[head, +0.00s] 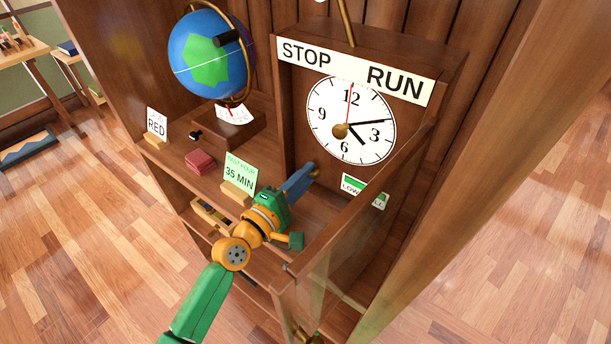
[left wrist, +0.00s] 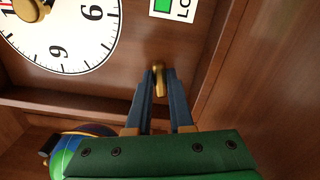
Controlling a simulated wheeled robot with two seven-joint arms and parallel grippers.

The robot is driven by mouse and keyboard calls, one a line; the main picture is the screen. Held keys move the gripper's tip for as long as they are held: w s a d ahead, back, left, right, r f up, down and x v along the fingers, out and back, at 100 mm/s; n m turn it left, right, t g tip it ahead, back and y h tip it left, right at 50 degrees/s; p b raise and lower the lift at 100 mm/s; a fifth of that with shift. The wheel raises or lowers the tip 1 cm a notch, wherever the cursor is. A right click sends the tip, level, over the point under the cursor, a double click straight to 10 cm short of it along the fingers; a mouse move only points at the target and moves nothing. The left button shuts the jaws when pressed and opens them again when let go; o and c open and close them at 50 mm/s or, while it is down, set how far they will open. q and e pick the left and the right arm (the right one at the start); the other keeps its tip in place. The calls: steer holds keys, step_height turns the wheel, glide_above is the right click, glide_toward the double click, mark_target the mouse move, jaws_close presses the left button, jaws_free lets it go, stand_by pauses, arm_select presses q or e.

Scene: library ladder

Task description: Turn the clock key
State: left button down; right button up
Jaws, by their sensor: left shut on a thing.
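The clock has a white face (head: 351,120) with black hands and a thin red hand pointing at 12; part of it shows in the left wrist view (left wrist: 62,30). Below the face, a brass key (left wrist: 159,76) sticks out of the wooden clock front. My left gripper (left wrist: 163,80) reaches the key, with its blue fingertips on either side of it, shut on it. In the head view the left gripper (head: 310,170) is at the lower clock front and the key is hidden there. My right gripper is not in view.
A STOP/RUN sign (head: 355,68) tops the clock. A LOW gauge card (head: 364,190) is right of the gripper. An open glazed door (head: 345,245) stands close on the right. A globe (head: 208,55), a red block (head: 200,161) and a 35 MIN card (head: 239,174) are left.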

arm_select(q)
steer(key=c, duration=0.8)
jaws_free()
steer(key=v, duration=0.7)
